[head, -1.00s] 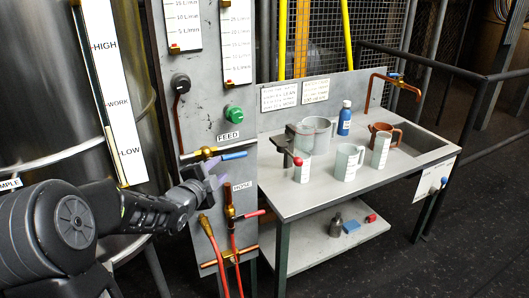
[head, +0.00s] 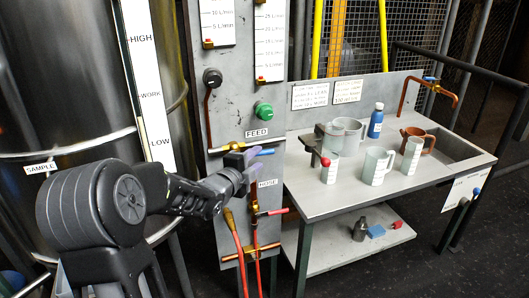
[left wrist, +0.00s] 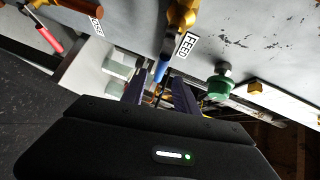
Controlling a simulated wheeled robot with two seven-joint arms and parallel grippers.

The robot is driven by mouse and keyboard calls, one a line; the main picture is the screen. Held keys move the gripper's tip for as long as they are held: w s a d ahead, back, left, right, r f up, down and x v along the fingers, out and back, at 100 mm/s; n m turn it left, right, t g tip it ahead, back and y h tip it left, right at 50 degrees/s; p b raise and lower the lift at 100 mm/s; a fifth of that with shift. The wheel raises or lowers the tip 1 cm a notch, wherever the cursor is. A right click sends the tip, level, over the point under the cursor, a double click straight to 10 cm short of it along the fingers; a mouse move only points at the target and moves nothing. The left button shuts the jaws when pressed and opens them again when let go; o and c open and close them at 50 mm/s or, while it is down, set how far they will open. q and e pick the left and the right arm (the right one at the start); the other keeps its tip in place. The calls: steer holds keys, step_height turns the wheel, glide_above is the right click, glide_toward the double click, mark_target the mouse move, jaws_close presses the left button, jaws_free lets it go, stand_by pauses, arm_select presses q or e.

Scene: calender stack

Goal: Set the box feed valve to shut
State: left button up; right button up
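The feed valve (head: 229,148) is brass and sits on the grey panel under the FEED label (head: 257,133). Its blue lever (head: 264,152) points right, about level, roughly in line with the brass pipe. In the left wrist view the blue lever (left wrist: 160,71) shows between and just beyond the fingertips. My left gripper (head: 245,166) is open in front of the panel, just below the lever, partly covering the valve. Its two fingers stand apart in the left wrist view (left wrist: 158,88). Whether a finger touches the lever I cannot tell. My right gripper is not in view.
A green knob (head: 263,110) is above the valve. The red-levered hose valve (head: 270,212) is below. A bench (head: 330,205) with jugs and a blue bottle (head: 376,121) stands right. A large metal tank (head: 70,80) is left.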

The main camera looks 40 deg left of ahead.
mark_target(262, 154)
arm_select(q)
steer(key=x, duration=0.6)
steer(key=shift+p, duration=0.4)
steer(key=shift+c, duration=0.3)
jaws_close()
stand_by(0.6)
